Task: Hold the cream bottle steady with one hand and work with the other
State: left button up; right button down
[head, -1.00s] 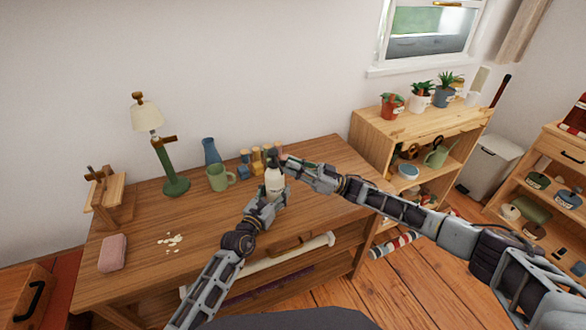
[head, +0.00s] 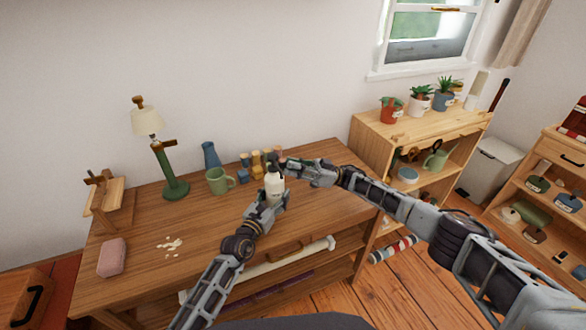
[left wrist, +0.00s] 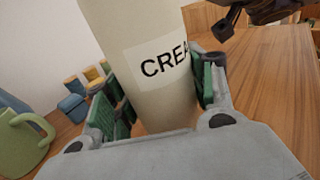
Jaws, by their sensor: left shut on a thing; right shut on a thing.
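The cream bottle (head: 275,190) is a pale, upright bottle with a dark top (head: 273,162), near the right end of the wooden table. My left gripper (head: 272,197) is shut around its body. In the left wrist view the bottle (left wrist: 150,75) stands between the green finger pads, its label reading "CREA" with the rest cut off. My right gripper (head: 285,164) is at the dark top from the right and is shut on it; its fingertips are small and partly hidden. The bottle's top is out of the left wrist view.
A green lamp (head: 174,180), a pink block (head: 112,257) and pale crumbs (head: 170,245) are to the left. A shelf (head: 415,125) stands to the right.

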pick_arm(q)
jog(key=shift+f, duration=0.1)
pick_arm(e)
jog(key=shift+w+g, duration=0.1)
jog(key=shift+g, duration=0.3)
jog(key=c, duration=1.6)
grip_release()
jog(key=shift+d, duration=0.1)
jog(key=s+v, duration=0.1)
jog(key=v, duration=0.6)
jog(key=shift+w, duration=0.5)
jog(key=shift+d, duration=0.15)
pick_arm(q)
jog(key=o, duration=1.3)
jog(key=shift+s+a, duration=0.1)
jog(key=shift+s, duration=0.05)
